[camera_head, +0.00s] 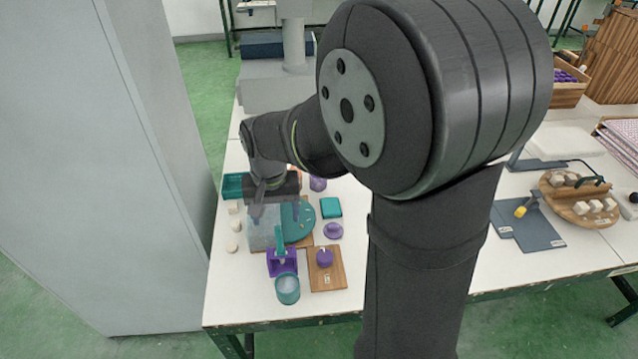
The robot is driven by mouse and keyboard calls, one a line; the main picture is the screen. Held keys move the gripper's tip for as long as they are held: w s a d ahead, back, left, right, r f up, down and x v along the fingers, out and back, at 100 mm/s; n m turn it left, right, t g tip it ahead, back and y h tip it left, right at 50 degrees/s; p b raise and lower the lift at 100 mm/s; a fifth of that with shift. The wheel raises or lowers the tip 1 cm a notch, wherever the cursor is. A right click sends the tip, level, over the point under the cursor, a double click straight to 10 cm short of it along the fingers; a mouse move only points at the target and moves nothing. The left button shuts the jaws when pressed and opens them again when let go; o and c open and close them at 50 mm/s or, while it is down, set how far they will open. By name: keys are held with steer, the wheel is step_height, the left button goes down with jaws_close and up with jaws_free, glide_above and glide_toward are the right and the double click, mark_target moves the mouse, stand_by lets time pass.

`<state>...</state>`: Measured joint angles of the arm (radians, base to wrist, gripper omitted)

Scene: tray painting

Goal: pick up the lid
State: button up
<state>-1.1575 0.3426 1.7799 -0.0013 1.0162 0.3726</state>
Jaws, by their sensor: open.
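My gripper (275,212) points down over the left part of the white table. Its jaws are open and nothing shows between them. A round teal piece (303,228) lies under and just right of it, partly hidden by the gripper. A small purple round piece with a raised middle (333,231), which may be the lid, lies to its right, apart from the gripper. Another purple knob-like piece (325,258) sits on a wooden board (334,279) nearer the front. I cannot tell for sure which piece is the lid.
A purple stand with a teal part (282,264) and a teal cup (288,289) stand near the front. A teal square box (331,207) and a teal tray (232,186) lie farther back. Pale small pieces (232,247) line the left. A grey cabinet (130,170) stands close left.

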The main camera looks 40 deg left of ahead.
steer(key=shift+o, duration=0.5)
steer(key=shift+w, duration=0.1)
steer(key=w+n, duration=0.4)
steer(key=w, duration=0.4)
steer(key=n, duration=0.5)
glide_above(333, 225)
steer(key=f, duration=1.4)
steer(key=shift+w+a, duration=0.2)
steer(key=shift+w, duration=0.1)
steer(key=f, duration=0.4)
steer(key=shift+s+d+f, duration=0.15)
steer(key=shift+s+d, duration=0.2)
steer(key=shift+f, duration=0.5)
steer(key=c, duration=1.1)
steer(key=shift+o, duration=0.2)
steer(key=shift+r, duration=0.1)
